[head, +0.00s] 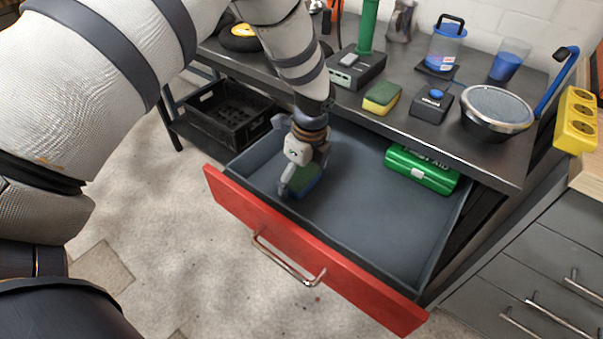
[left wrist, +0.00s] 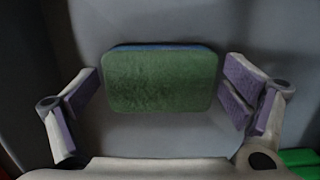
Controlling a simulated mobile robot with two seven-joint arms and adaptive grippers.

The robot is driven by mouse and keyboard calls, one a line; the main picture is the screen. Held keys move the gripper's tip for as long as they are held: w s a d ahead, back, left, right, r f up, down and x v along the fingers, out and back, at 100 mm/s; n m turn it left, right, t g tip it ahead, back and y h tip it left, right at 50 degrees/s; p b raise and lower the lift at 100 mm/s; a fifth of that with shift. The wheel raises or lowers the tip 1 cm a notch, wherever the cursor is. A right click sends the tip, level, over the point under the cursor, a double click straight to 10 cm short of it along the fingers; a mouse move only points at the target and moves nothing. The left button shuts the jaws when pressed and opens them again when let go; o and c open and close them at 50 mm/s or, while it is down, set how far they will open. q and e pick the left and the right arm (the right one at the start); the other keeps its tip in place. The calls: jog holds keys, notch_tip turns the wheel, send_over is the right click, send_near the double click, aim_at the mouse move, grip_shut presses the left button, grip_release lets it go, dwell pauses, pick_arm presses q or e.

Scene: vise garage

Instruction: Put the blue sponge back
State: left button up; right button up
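The blue sponge (head: 303,181) has a green top and a blue body and lies on the floor of the open drawer (head: 345,205), towards its left side. My left gripper (head: 300,178) reaches down into the drawer over it and partly hides it. In the left wrist view the sponge (left wrist: 162,80) lies between the two spread fingers, with a gap on each side. The left gripper is open and touches neither side of the sponge there. My right gripper is not in view.
A green first aid box (head: 422,169) lies at the drawer's right. On the workbench stand a yellow-green sponge (head: 382,98), a black box with a blue button (head: 432,105), a bowl with a mesh top (head: 497,110) and a blue-filled cup (head: 508,63). A black crate (head: 229,113) sits below left.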

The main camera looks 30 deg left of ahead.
aim_at(307, 177)
pick_arm(q)
notch_tip(307, 177, up, 12)
jog(key=d+p, duration=0.1)
jog(key=shift+d+r, duration=0.15)
jog(key=shift+d, duration=0.05)
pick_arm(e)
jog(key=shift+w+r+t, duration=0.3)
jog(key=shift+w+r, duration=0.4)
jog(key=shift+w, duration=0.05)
